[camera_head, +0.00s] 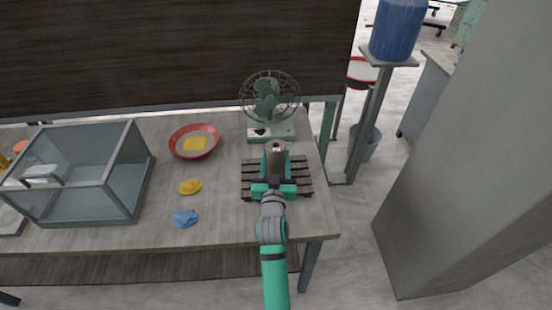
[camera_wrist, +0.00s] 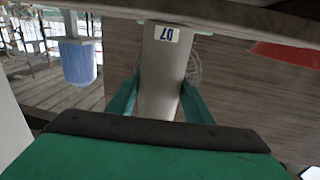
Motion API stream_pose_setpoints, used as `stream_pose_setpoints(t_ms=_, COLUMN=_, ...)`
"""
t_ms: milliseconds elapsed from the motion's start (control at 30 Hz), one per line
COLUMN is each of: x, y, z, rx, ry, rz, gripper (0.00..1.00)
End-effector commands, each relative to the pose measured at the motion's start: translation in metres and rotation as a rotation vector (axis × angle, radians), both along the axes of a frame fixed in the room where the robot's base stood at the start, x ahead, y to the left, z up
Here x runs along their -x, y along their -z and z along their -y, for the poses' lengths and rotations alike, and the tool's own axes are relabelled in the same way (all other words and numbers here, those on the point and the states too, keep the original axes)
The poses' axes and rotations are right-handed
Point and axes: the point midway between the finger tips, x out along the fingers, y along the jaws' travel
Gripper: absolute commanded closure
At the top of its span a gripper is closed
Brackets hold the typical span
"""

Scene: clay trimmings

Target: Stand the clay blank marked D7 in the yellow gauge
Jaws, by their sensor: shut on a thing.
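My gripper (camera_head: 274,165) is shut on a grey-brown cylindrical clay blank (camera_head: 274,149), over a dark slatted rack (camera_head: 249,181). In the wrist view the blank (camera_wrist: 162,80) stands between the two green fingers (camera_wrist: 157,103), with a white label reading D7, upside down, near the picture's top. The blank looks upright in the head view; whether its base touches the rack is hidden. A yellow square piece (camera_head: 195,144), which looks like the yellow gauge, lies inside a red round dish (camera_head: 177,150) left of my gripper. Its details are too small to tell.
A green fan (camera_head: 267,95) stands right behind the blank. A yellow lump (camera_head: 190,187) and a blue crumpled lump (camera_head: 185,218) lie left of the rack. A glass case (camera_head: 85,190) fills the table's left. Bare tabletop (camera_head: 222,180) lies between the lumps and the rack.

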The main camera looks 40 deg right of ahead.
Motion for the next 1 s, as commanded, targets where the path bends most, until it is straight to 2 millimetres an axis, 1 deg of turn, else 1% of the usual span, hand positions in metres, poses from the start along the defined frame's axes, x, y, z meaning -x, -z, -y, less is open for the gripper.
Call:
stream_pose_setpoints(t_ms=133, x=0.0, y=-0.003, z=0.0, rx=0.003, ry=0.0, rz=0.004, gripper=0.95)
stream_pose_setpoints(t_ms=300, x=0.0, y=0.001, z=0.0, rx=0.003, ry=0.0, rz=0.003, gripper=0.95)
stream_pose_setpoints(t_ms=333, x=0.0, y=0.002, z=0.0, rx=0.001, ry=0.0, rz=0.0, gripper=0.49)
stream_pose_setpoints(t_ms=400, x=0.0, y=0.002, z=0.0, rx=0.001, ry=0.0, rz=0.0, gripper=0.35)
stream_pose_setpoints(t_ms=667, x=0.0, y=0.002, z=0.0, rx=0.001, ry=0.001, rz=0.0, gripper=0.35)
stream_pose_setpoints(t_ms=767, x=0.0, y=-0.002, z=0.0, rx=0.001, ry=0.001, rz=0.001, gripper=0.35)
stream_pose_setpoints(t_ms=867, x=0.007, y=0.0, z=-0.006, rx=0.001, ry=0.0, rz=-0.002, gripper=0.35)
stream_pose_setpoints(t_ms=1000, x=0.025, y=0.0, z=-0.02, rx=0.001, ry=-0.001, rz=-0.002, gripper=0.35)
